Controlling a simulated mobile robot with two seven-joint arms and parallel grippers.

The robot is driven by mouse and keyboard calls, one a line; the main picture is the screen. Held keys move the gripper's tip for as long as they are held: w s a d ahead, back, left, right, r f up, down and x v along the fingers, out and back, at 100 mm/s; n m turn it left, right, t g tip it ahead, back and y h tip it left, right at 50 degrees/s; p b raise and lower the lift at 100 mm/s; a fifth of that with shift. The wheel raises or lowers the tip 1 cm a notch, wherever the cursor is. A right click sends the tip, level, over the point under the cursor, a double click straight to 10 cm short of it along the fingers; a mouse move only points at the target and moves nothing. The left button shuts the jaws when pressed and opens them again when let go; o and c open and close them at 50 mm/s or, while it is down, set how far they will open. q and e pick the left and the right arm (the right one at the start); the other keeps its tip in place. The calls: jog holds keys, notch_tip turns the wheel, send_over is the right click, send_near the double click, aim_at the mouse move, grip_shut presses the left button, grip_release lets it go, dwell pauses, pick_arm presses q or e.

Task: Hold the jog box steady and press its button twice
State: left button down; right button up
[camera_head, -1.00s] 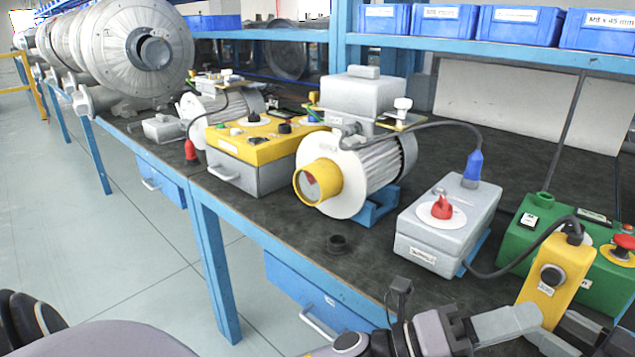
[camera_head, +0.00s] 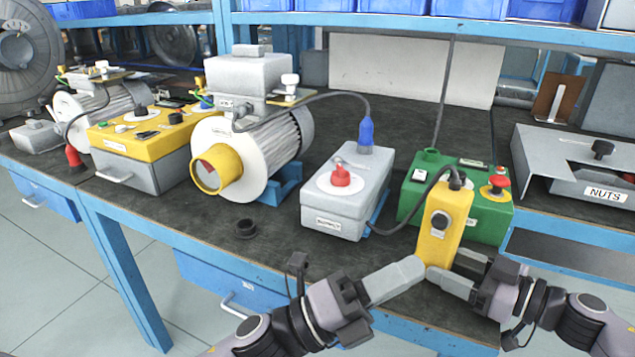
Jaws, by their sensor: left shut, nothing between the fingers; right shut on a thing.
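The jog box (camera_head: 449,209) is a yellow upright box with a round dark button (camera_head: 439,221) on its front face and a black cable at its top. It stands at the front of the bench, before the green box. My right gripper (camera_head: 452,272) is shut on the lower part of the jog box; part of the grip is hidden. My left gripper (camera_head: 422,268) is shut and empty. Its fingertips are close to the lower left of the jog box, below the button. I cannot tell whether they touch it.
A grey switch box (camera_head: 347,188) with a red knob stands left of the jog box. A green control box (camera_head: 414,187) with a red emergency button is behind it. A NUTS tray (camera_head: 560,180) is at right.

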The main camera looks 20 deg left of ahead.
aim_at(440, 222)
pick_arm(q)
jog(key=shift+s+a, duration=0.35)
jog(key=shift+s, duration=0.45)
jog(key=shift+w, duration=0.1)
jog(key=w+d, duration=0.2)
jog(key=w, duration=0.6)
jog(key=shift+w, duration=0.25)
dwell(1.5)
jog(key=shift+w, duration=0.4)
jog(key=shift+w+d, duration=0.15)
jog(key=shift+w, duration=0.25)
dwell(0.5)
jog(key=shift+s, duration=0.15)
jog(key=shift+s+a, duration=0.2)
jog(key=shift+s, duration=0.45)
